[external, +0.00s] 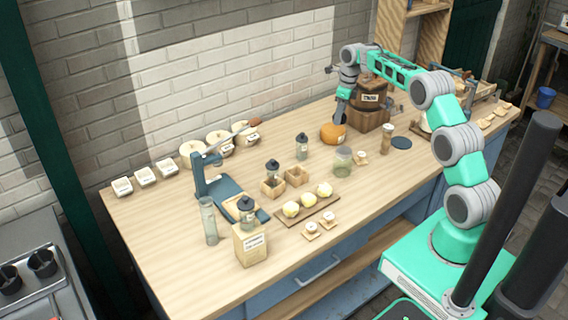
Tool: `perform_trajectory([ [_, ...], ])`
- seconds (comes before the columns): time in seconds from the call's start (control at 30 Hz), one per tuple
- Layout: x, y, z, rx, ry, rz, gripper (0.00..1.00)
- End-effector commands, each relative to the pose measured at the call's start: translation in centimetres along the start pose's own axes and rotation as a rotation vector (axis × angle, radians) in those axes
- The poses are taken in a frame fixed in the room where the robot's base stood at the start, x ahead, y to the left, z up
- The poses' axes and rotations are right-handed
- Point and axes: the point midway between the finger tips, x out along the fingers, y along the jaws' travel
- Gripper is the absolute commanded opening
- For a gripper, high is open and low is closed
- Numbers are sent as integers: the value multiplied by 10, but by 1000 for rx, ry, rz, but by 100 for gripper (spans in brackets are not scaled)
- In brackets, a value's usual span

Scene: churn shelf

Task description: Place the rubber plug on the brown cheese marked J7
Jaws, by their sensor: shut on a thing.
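My gripper (342,118) points down at the back right of the bench, over an orange-brown cheese wheel (328,134). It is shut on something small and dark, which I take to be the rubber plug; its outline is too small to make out. The gripper is at or just above the cheese top, and I cannot tell whether they touch. A small pale tag stands at the cheese's front right, its lettering unreadable. Paler cheese wheels (191,149) with tags stand in a row at the back left.
A wooden churn (370,93) on a crate (371,120) stands close right of the cheese. A dark-topped jar (301,148), a glass jar (343,162) and a dark disc (401,143) are nearby. A blue press (229,197) stands at left.

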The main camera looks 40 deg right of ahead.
Motion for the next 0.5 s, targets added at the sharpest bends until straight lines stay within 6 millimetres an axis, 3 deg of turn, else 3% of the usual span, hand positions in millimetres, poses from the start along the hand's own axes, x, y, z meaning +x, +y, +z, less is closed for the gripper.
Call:
perform_trajectory([
  [0.1,28,-13,11,0,5,4,9],
  [0.33,50,-24,21,0,3,3,9],
  [0.5,76,-23,17,-1,5,4,9],
])
